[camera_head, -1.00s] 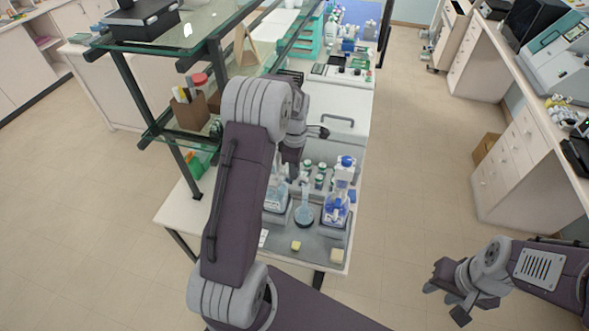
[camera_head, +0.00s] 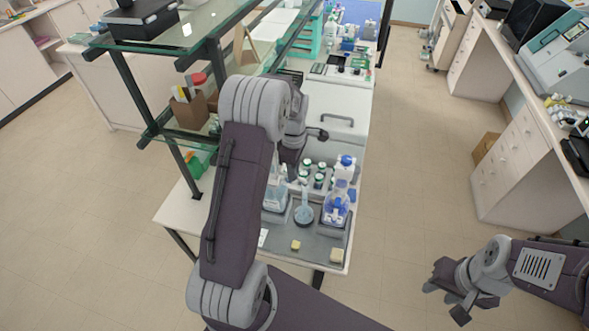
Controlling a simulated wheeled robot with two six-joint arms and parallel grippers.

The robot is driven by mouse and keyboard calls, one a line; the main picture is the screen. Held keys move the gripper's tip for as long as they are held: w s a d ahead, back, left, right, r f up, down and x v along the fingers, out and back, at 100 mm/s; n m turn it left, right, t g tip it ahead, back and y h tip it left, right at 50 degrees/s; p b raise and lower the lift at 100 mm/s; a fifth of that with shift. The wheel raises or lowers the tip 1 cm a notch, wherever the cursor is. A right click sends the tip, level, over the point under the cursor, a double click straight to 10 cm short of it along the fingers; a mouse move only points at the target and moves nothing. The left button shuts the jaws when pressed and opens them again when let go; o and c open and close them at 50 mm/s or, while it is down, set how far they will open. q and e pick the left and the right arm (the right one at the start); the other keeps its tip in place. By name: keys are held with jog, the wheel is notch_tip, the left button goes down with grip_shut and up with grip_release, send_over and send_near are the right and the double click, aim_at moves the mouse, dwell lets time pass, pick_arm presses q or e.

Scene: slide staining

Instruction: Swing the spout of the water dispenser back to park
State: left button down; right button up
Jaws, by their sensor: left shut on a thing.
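My left gripper (camera_head: 289,160) points down over the left part of the grey staining tray (camera_head: 318,246). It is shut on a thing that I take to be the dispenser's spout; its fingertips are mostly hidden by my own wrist. A clear bottle with bluish liquid (camera_head: 274,197) stands just below it, partly behind my arm. I cannot tell for sure which vessel is the water dispenser. A blue-capped bottle (camera_head: 345,165) and a blue-labelled bottle (camera_head: 336,207) stand to the right.
A round-based flask (camera_head: 304,212) stands between the bottles, with several green-capped vials (camera_head: 320,180) behind. Two yellowish blocks lie at the tray's front. A glass shelf (camera_head: 175,45) on dark posts rises left of my left arm. The aisle floor (camera_head: 420,170) is clear.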

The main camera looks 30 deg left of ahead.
pick_arm(q)
jog(key=s+a+m, duration=0.5)
jog(key=s+m, duration=0.3)
jog(key=m, duration=0.8)
jog(key=shift+a+m+b, duration=0.2)
jog(key=shift+m+b, duration=0.1)
jog(key=shift+m, duration=0.1)
jog(key=shift+s+a, duration=0.1)
dwell(0.3)
jog(key=c, duration=1.4)
grip_release()
jog(key=shift+o, duration=0.2)
